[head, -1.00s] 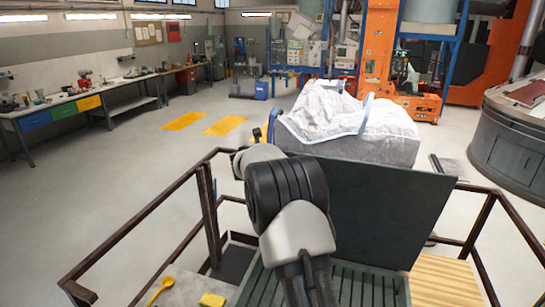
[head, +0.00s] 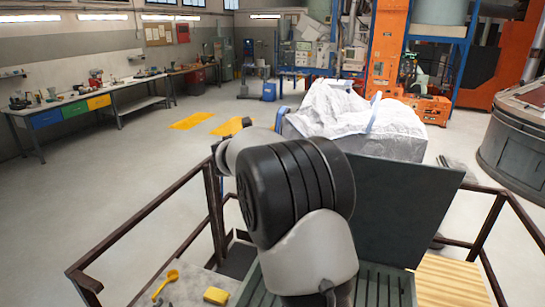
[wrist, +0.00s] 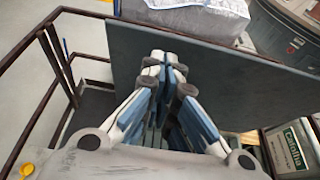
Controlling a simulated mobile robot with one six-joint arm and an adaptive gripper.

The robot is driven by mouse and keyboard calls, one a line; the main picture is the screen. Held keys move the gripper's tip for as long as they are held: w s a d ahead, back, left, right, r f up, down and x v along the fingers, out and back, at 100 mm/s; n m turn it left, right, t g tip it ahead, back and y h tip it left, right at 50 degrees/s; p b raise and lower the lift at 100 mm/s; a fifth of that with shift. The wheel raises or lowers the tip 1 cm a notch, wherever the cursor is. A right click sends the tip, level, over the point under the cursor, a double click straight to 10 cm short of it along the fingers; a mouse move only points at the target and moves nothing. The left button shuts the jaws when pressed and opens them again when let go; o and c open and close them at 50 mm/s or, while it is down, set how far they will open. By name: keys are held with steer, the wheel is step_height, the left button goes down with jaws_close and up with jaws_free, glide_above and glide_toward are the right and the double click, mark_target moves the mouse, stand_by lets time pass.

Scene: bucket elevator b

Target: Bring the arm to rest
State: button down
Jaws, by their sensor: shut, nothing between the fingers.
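My gripper (wrist: 163,68) shows in the wrist view with its blue and grey fingers closed together and nothing between them. It points toward a dark upright panel (wrist: 235,80), and I cannot tell the gap between them. In the head view my arm rises from the bottom middle, with a large black ribbed joint in front of the same panel (head: 405,205). My gripper is hidden there.
Brown railings (head: 140,232) enclose the near area. A yellow scoop (head: 166,283) and yellow sponge (head: 215,296) lie at the lower left. A wrapped load (head: 350,115) stands beyond the panel. A labelled box (wrist: 288,148) sits lower right. Open floor (head: 110,180) lies left.

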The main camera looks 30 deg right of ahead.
steer(key=s+a+f+m+g+y+b, duration=0.1)
steer(key=s+a+f+m+b, duration=0.3)
steer(key=s, duration=0.4)
steer(key=s+a+f+m+g+y+b, duration=0.1)
steer(key=s+a+f+m+b, duration=0.15)
steer(key=s+m+b, duration=0.4)
steer(key=s+a+f+m+g+y+b, duration=0.1)
steer(key=s+a+f+m+y+b, duration=0.2)
steer(key=s, duration=0.7)
steer(key=s+a+f+m+y+b, duration=0.2)
steer(key=s+a+f+m+b, duration=0.3)
steer(key=s+f, duration=0.6)
steer(key=s+a+f+m+g+y+b, duration=0.1)
steer(key=s+a+f+m+y+b, duration=0.2)
steer(key=s+a+f+m+b, duration=0.3)
steer(key=s+a+f+m, duration=0.1)
steer(key=s+a+f, duration=0.3)
steer(key=s, duration=0.1)
steer(key=shift+a+f+y, duration=0.2)
steer(key=shift+f+y, duration=0.1)
steer(key=shift+f, duration=0.05)
steer(key=shift+m, duration=0.25)
